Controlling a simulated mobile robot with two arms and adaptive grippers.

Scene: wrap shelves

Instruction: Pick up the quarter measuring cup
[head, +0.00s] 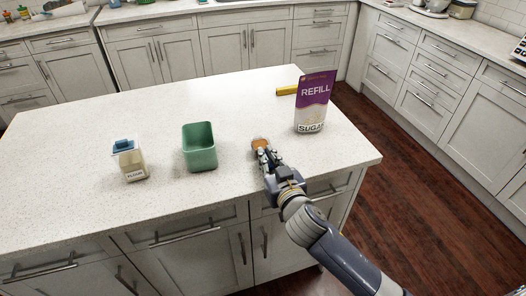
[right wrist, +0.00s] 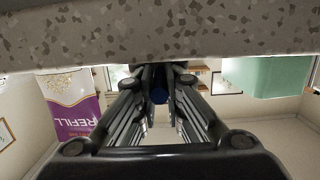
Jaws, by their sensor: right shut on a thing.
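A small round orange-brown cup, which I take to be the quarter measuring cup (head: 260,142), is near the front right of the white island counter. My right gripper (head: 263,153) is at its near side, low over the counter, and shut on it. The fingers partly hide the cup. In the right wrist view, which is upside down, the right gripper (right wrist: 160,80) has a small dark blue part between its fingertips. I cannot tell from the views whether the cup still touches the counter. My left gripper is not in view.
A green open container (head: 199,148) and a flour canister with blue lid (head: 130,162) stand left of the gripper. A purple and white sugar bag (head: 313,103) stands to the right, with a yellow object (head: 287,90) behind it. The counter (head: 70,140) is otherwise clear.

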